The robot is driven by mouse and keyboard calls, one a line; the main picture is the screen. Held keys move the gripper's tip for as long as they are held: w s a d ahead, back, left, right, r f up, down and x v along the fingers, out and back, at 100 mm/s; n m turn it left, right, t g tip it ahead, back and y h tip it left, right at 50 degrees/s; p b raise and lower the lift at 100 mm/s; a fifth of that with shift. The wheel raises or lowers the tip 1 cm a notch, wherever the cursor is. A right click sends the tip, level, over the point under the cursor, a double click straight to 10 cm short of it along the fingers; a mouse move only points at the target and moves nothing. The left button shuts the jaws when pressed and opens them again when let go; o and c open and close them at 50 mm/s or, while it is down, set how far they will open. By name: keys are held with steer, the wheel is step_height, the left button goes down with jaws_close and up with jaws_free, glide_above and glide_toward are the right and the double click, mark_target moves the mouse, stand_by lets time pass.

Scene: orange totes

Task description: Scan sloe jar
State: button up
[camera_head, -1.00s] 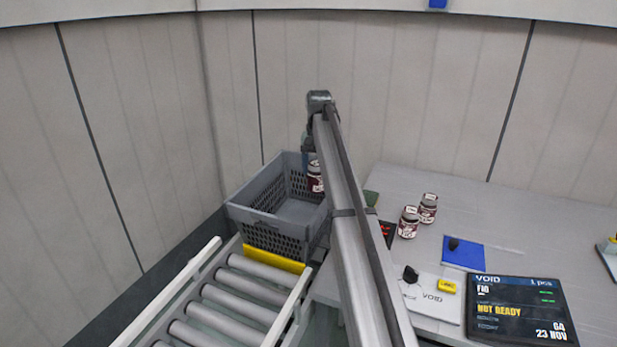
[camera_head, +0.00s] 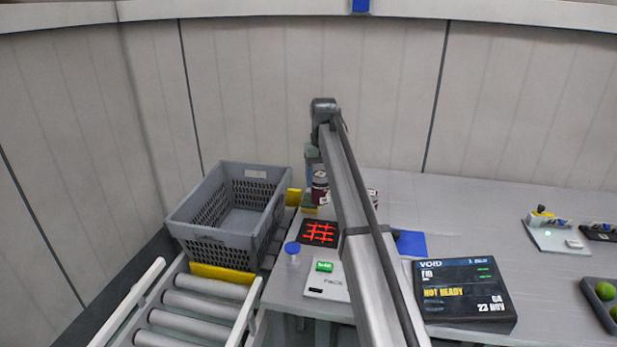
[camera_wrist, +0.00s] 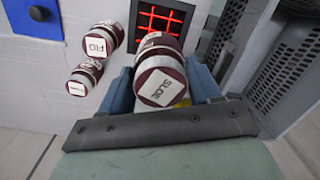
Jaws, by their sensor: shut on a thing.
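My gripper (camera_wrist: 162,88) is shut on the sloe jar (camera_wrist: 160,78), with one blue finger on each side of it in the wrist view. The jar's white lid label reads SLOE and faces the camera. In the head view the sloe jar (camera_head: 320,190) hangs just left of my arm, right of the crate. The scanner (camera_head: 319,234), a black plate with a glowing red grid, lies on the table nearer the camera; the wrist view shows the scanner (camera_wrist: 158,22) beyond the jar, partly hidden.
A fig jar (camera_wrist: 100,40) and another jar (camera_wrist: 86,76) stand beside the scanner. The grey crate (camera_head: 188,222) stands left, by the rollers. A blue-capped bottle (camera_head: 292,255) is near the scanner. A display (camera_head: 460,290) reads NOT READY. The back of the table is clear.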

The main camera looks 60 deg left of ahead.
mark_target(320, 188)
steer(key=shift+f, duration=4.2)
steer(key=shift+r, duration=0.1)
steer(key=shift+r, duration=2.15)
